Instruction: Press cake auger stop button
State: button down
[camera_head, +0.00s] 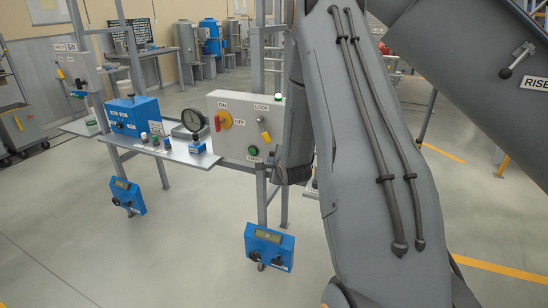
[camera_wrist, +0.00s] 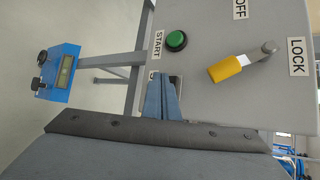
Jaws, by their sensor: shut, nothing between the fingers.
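A grey control panel (camera_head: 232,110) stands on a post at the middle of the head view; it fills the upper right of the wrist view (camera_wrist: 210,85). A green button (camera_head: 253,150) with a START label sits low on it; this green button also shows in the wrist view (camera_wrist: 176,40). My gripper (camera_wrist: 163,80) is shut and empty, its fingertips at the panel face beside the START button. A small bit of white label (camera_wrist: 152,74) shows at the fingertips. No stop button is visible; that spot of the panel is covered by my gripper. I cannot tell whether the fingertips touch anything.
The panel also carries a red and yellow rotary switch (camera_head: 221,120) and a yellow padlock (camera_wrist: 229,68) below a LOCK label. A blue box (camera_head: 269,246) hangs below. The floor in front is clear.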

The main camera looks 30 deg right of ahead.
dwell(0.3)
jog(key=shift+s+a+p, duration=0.3)
jog(key=shift+s+a, duration=0.5)
jog(key=shift+a, duration=0.25)
jog(key=shift+s+a+p, duration=0.25)
jog(key=shift+s+a, duration=0.5)
jog(key=shift+a, duration=0.25)
jog(key=s+a+r+n+g+y, duration=0.1)
jog(key=s+a+r+n+g, duration=0.1)
jog(key=s+a+n+g, duration=0.2)
jog(key=s+a+r+n+g+y, duration=0.1)
jog(key=s+a+r+n+g, duration=0.2)
jog(key=s+a+n, duration=0.5)
jog(key=s+a+r+n+g, duration=0.2)
jog(key=s+a+n+g, duration=0.2)
jog(key=s+a+n, duration=0.3)
jog(key=s+n, duration=0.5)
jog(key=s, duration=0.6)
jog(key=shift+s+r+g+y, duration=0.3)
jog(key=shift+y, duration=0.1)
